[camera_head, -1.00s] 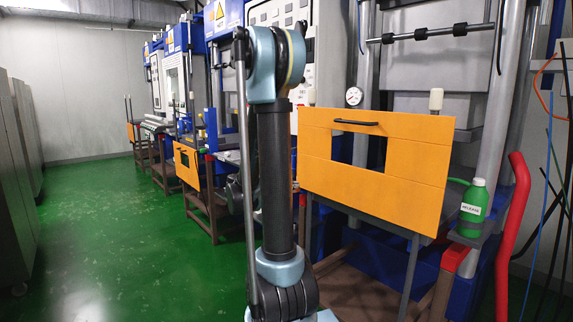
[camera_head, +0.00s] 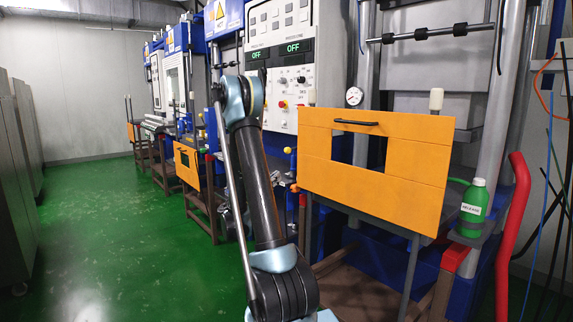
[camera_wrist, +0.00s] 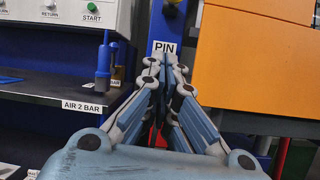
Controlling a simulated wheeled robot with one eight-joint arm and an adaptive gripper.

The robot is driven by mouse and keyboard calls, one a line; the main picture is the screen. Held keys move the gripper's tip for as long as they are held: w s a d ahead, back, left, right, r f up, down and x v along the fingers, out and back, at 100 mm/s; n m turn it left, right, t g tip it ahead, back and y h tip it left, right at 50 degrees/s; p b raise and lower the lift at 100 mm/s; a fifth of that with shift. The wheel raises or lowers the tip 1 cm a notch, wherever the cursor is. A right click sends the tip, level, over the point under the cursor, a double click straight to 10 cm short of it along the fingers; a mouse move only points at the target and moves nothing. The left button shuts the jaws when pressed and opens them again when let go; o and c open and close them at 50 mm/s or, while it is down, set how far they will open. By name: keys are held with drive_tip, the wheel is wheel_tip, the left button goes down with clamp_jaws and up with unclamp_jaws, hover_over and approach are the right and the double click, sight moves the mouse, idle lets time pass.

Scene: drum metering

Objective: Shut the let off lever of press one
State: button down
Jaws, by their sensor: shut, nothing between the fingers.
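My gripper (camera_wrist: 165,62) is shut with nothing between its fingers. In the wrist view its tips are just below a white "PIN" label (camera_wrist: 164,47) on a blue post. A blue upright handle (camera_wrist: 103,62) stands to the left, apart from the fingers, near an "AIR 2 BAR" label (camera_wrist: 82,106). I cannot tell which part is the let off lever. A red part (camera_wrist: 153,137) shows behind the fingers, mostly hidden. In the head view the press control panel (camera_head: 280,70) shows two "OFF" displays. I cannot make out my gripper there.
An orange guard board (camera_head: 400,160) with a window and black handle stands right of my arm; orange also fills the wrist view's upper right (camera_wrist: 250,65). A green release bottle (camera_head: 473,205) and a red curved bar (camera_head: 512,230) are farther right. Green floor (camera_head: 100,220) is open at left.

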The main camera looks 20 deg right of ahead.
drive_tip(key=shift+d, duration=0.1)
drive_tip(key=x, duration=0.9)
drive_tip(key=shift+w+d+r, duration=0.15)
drive_tip(key=shift+d+r, duration=0.1)
drive_tip(key=shift+r, duration=0.15)
drive_tip(key=shift+s+a+r, duration=0.3)
drive_tip(key=shift+a+r, duration=0.25)
drive_tip(key=shift+r, duration=0.1)
drive_tip(key=shift+s+a+r, duration=0.3)
drive_tip(key=shift+a+r, duration=0.25)
drive_tip(key=shift+r, duration=0.1)
